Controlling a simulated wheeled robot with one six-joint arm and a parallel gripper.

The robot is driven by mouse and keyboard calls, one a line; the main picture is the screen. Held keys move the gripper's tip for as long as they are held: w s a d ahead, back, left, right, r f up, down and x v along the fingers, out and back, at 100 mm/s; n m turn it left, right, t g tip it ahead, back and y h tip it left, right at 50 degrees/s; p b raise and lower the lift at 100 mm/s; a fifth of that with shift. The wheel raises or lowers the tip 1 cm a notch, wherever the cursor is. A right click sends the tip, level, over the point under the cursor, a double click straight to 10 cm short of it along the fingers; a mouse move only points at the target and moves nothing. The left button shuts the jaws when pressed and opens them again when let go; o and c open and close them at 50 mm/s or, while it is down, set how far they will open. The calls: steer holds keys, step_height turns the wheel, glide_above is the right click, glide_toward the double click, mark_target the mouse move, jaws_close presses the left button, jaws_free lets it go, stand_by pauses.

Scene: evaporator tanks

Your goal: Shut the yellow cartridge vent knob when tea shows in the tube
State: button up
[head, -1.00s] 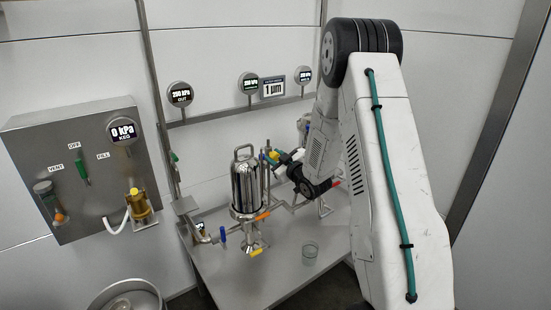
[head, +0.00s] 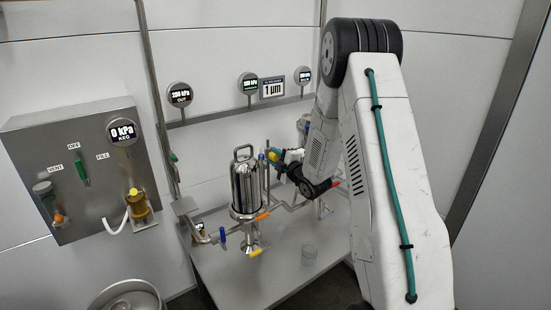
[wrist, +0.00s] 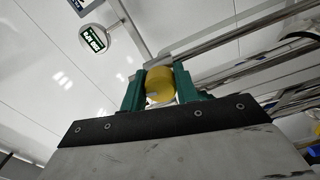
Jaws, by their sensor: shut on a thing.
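The yellow vent knob (wrist: 159,86) sits between the two green fingers of my gripper (wrist: 158,90) in the wrist view. My gripper is shut on it, with a finger on each side. In the head view, my gripper (head: 280,157) is beside the top right of the shiny steel cartridge housing (head: 245,188), and the yellow knob is mostly covered by the green fingers. I cannot make out a tube or any tea in it near the knob.
A blue-tipped valve (head: 262,157) stands just left of my gripper. Orange (head: 262,217), blue (head: 222,235) and yellow (head: 256,253) handles are lower down. The keg panel (head: 80,165) reads 0 kPa.

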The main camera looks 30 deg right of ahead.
steer(key=shift+n, duration=1.2)
steer(key=o, duration=1)
steer(key=shift+s, duration=0.15)
steer(key=s, duration=0.7)
steer(key=shift+s+d, duration=0.1)
steer(key=shift+s, duration=0.2)
